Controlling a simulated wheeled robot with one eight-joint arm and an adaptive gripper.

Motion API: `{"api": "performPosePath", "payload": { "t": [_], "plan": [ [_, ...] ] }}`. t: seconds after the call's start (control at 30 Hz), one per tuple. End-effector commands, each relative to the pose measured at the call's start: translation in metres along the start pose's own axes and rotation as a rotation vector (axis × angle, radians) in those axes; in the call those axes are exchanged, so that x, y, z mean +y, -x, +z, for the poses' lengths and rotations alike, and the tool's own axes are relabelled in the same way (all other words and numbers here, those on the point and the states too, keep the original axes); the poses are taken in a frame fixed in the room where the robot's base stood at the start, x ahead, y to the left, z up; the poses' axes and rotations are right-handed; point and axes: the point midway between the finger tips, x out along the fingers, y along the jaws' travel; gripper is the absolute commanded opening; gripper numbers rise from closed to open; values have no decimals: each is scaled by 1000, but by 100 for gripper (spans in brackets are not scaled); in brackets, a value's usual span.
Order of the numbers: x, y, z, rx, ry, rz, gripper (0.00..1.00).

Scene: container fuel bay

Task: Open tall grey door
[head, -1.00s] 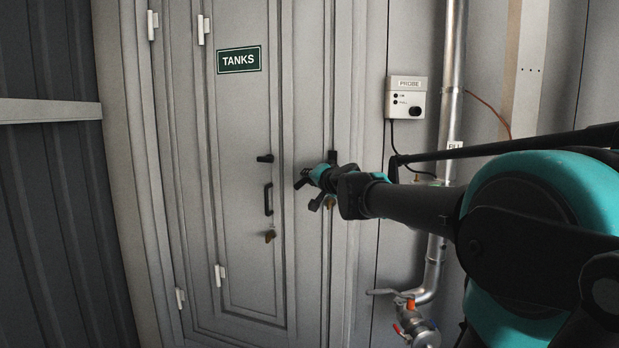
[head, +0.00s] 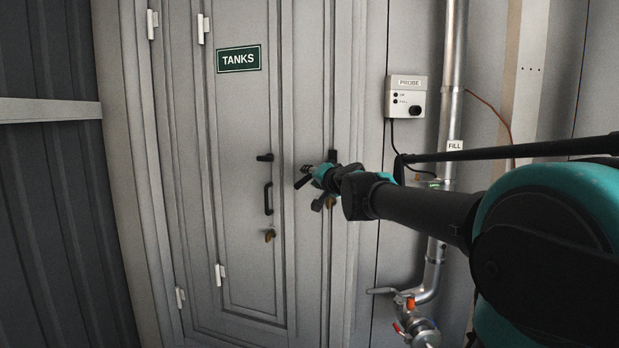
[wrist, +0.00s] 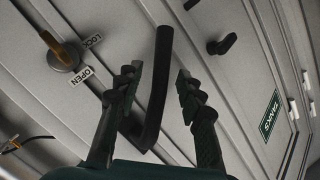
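The tall grey door (head: 240,110) is closed in the head view and carries a green TANKS sign, also visible in the wrist view (wrist: 270,115). On it are a black lever (head: 265,158), a black pull handle (head: 268,199) and a brass-coloured key or lock (head: 270,236). My gripper (head: 305,176) is in front of the panel right of that handle. In the wrist view its fingers (wrist: 155,95) are apart, with a bent dark handle (wrist: 160,85) showing between them. I cannot tell whether they touch it.
Right of the door are a PROBE box (head: 406,97) and a vertical metal pipe (head: 452,60) with an orange-handled valve (head: 410,303). A grey ledge (head: 50,110) juts in at the left. The space before the door's left part looks clear.

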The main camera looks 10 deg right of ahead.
Motion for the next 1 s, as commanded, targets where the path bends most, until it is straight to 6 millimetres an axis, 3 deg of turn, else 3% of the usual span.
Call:
{"api": "performPosePath", "payload": {
  "t": [0.53, 0.7, 1.0],
  "plan": [
    [0, 87, 0, 1, 1, 1, 38],
    [0, 100, 0, 1, 0, 1, 38],
    [-1, 104, 0, 0, 1, 0, 38]
  ]
}}
